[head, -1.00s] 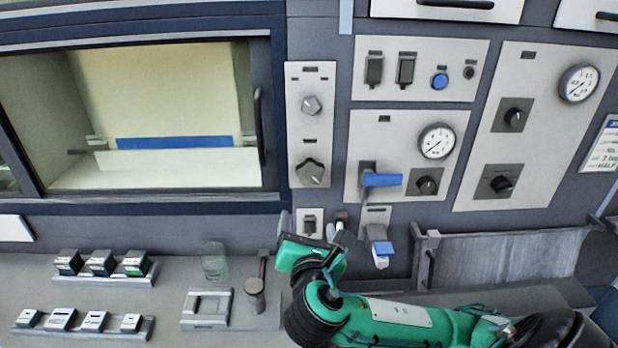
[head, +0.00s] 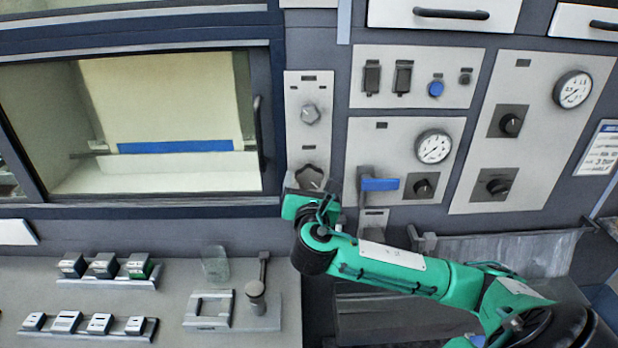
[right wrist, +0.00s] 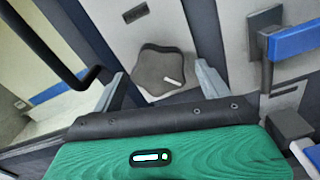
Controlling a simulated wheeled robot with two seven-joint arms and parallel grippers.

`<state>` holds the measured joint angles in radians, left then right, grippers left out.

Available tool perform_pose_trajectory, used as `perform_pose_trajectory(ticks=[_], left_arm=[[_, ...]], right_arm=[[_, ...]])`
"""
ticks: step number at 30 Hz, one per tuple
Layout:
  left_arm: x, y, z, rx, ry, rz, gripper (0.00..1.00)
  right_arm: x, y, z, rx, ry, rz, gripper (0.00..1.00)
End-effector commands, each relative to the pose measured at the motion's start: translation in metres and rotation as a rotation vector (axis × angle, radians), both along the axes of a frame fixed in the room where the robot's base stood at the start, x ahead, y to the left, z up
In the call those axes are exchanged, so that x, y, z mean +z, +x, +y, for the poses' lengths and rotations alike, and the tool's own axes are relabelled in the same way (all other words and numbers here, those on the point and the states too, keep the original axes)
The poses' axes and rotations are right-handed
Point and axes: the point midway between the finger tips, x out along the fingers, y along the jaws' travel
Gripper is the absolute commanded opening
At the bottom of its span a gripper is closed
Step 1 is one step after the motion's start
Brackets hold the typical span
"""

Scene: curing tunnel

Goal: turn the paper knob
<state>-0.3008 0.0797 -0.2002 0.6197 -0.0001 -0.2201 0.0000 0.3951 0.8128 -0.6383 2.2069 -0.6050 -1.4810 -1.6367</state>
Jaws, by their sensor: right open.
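Two knobs sit on a narrow white panel (head: 309,105) right of the window. The upper one is a light grey faceted knob (head: 310,114). The lower one is a dark grey star-shaped knob (head: 309,175), partly covered by my gripper in the head view. The labels are too small to read, so I cannot tell which is the paper knob. In the right wrist view the star-shaped knob (right wrist: 163,70) has a white pointer mark. My right gripper (right wrist: 161,86) is open, its fingers on either side of and just short of that knob. My left gripper is not in view.
A blue-handled lever (head: 380,184) and a gauge (head: 434,147) are right of the knobs. The window's black handle (head: 258,130) is to the left. A glass beaker (head: 215,263) and several small blocks stand on the counter (head: 190,275) below.

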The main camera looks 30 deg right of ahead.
Motion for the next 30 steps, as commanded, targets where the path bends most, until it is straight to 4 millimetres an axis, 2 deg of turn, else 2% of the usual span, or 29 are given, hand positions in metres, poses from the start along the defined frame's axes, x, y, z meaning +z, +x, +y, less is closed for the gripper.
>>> perform_pose_trajectory(ticks=[4,12,19,30], left_arm=[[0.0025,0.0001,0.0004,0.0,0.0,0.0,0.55],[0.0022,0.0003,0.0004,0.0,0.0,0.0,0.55],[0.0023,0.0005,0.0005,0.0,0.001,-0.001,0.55],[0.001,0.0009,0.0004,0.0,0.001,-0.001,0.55]], right_arm=[[0.0005,0.0068,-0.0043,0.0,0.0,-0.001,0.78],[-0.0002,0.0076,-0.0047,0.001,0.001,-0.001,0.78],[-0.0003,0.0074,-0.0046,0.0,0.001,-0.001,0.33],[-0.0015,0.0074,-0.0039,0.001,0.046,-0.025,0.33]])
